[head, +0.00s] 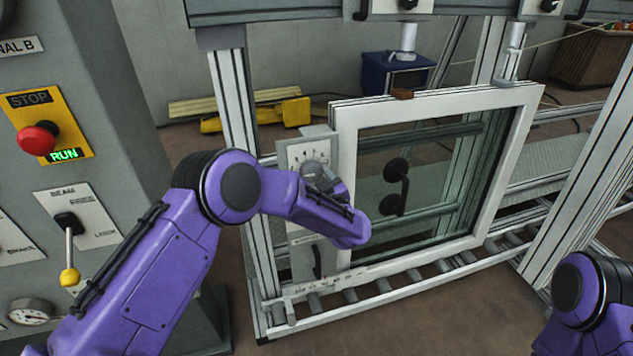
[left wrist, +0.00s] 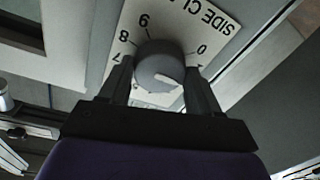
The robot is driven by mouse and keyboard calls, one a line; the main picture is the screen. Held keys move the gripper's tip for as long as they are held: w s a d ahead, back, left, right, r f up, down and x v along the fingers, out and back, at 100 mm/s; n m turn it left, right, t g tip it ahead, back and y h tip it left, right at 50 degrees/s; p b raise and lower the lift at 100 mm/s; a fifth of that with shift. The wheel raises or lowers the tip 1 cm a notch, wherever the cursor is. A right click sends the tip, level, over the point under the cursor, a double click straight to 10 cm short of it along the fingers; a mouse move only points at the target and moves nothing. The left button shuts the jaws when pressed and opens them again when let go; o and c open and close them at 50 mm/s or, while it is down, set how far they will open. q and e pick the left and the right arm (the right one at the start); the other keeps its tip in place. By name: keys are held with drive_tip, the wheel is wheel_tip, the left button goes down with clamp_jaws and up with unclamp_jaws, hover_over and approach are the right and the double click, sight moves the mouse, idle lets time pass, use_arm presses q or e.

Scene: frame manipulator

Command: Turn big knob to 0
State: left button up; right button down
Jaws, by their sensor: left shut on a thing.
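The big knob (left wrist: 158,66) is a grey round knob on a white dial plate (left wrist: 182,22) marked "SIDE CL...". In the left wrist view the numbers 7, 8, 9 and 0 show around it. A white pointer mark on the knob points to the lower right, below the 0, towards the right finger. My left gripper (left wrist: 160,80) is shut on the knob, one finger on each side. In the head view the knob (head: 314,170) is partly hidden by my left gripper (head: 326,180). Only part of my right arm shows at the right edge; its gripper is out of view.
A white-framed window (head: 438,180) with a black handle (head: 394,186) stands on a roller conveyor (head: 345,298) right of the knob panel. Aluminium posts (head: 237,105) stand close by. A grey console with a red stop button (head: 37,138) and a yellow-tipped lever (head: 69,277) is at left.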

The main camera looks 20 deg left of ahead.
use_arm(q)
drive_tip(key=n+b, duration=0.2)
drive_tip(key=n, duration=0.3)
drive_tip(key=shift+w+n+g, duration=0.1)
drive_tip(key=shift+n+g, duration=0.3)
drive_tip(key=shift+d+r+n+b, duration=0.1)
drive_tip(key=shift+r+n+b, duration=0.1)
drive_tip(key=shift+n+b, duration=1.4)
drive_tip(key=shift+n+p, duration=0.45)
drive_tip(key=shift+n, duration=0.05)
drive_tip(key=o, duration=1.1)
drive_tip(key=shift+c, duration=0.2)
drive_tip(key=shift+d, duration=0.1)
drive_tip(key=b+v, duration=0.1)
drive_tip(key=v, duration=0.9)
drive_tip(key=shift+r, duration=0.25)
drive_tip(key=shift+d, duration=0.15)
